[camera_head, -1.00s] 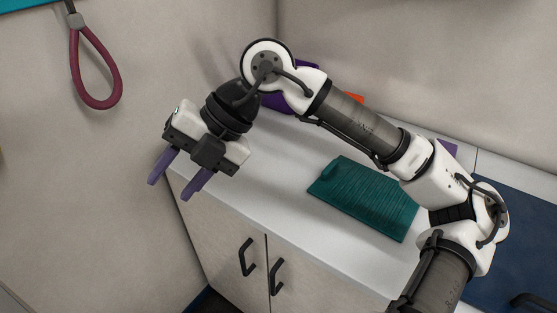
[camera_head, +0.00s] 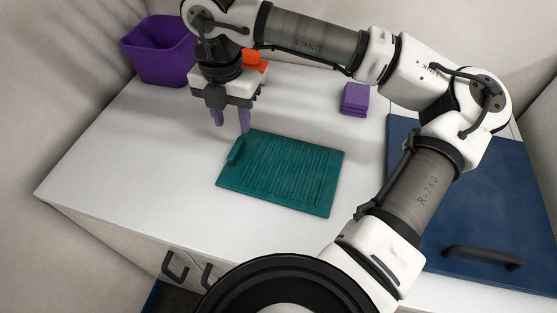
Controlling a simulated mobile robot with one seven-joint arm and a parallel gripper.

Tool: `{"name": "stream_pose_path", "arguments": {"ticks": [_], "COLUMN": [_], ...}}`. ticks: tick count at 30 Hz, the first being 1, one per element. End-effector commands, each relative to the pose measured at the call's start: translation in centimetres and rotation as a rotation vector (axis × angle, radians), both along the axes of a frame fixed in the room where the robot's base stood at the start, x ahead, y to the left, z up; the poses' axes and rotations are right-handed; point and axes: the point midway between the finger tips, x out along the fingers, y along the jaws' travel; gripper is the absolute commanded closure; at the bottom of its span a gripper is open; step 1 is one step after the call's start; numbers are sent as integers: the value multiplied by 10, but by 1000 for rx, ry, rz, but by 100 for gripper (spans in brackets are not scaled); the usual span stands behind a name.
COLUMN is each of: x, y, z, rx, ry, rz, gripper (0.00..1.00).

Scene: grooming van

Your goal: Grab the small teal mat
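The small teal mat (camera_head: 285,175) lies flat on the white counter, with ridges across its top and a raised lip at its left end. My gripper (camera_head: 230,128) points down just behind the mat's upper left corner. Its two purple fingers are spread apart with nothing between them. The fingertips look close to the mat's back edge; whether they touch it or the counter I cannot tell.
A purple bin (camera_head: 158,55) stands at the back left. An orange object (camera_head: 252,62) is partly hidden behind my gripper. Purple folded cloths or blocks (camera_head: 354,99) sit behind the mat. A blue panel with a dark handle (camera_head: 480,215) lies right. The counter (camera_head: 130,160) left of the mat is clear.

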Motion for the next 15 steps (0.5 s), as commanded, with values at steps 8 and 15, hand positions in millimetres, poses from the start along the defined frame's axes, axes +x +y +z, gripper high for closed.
{"name": "stream_pose_path", "arguments": {"ticks": [8,15], "x": [0,-3], "y": [0,3], "z": [-25,-51], "rx": [1,3], "ry": [2,5], "rz": [2,3], "gripper": [60,60]}}
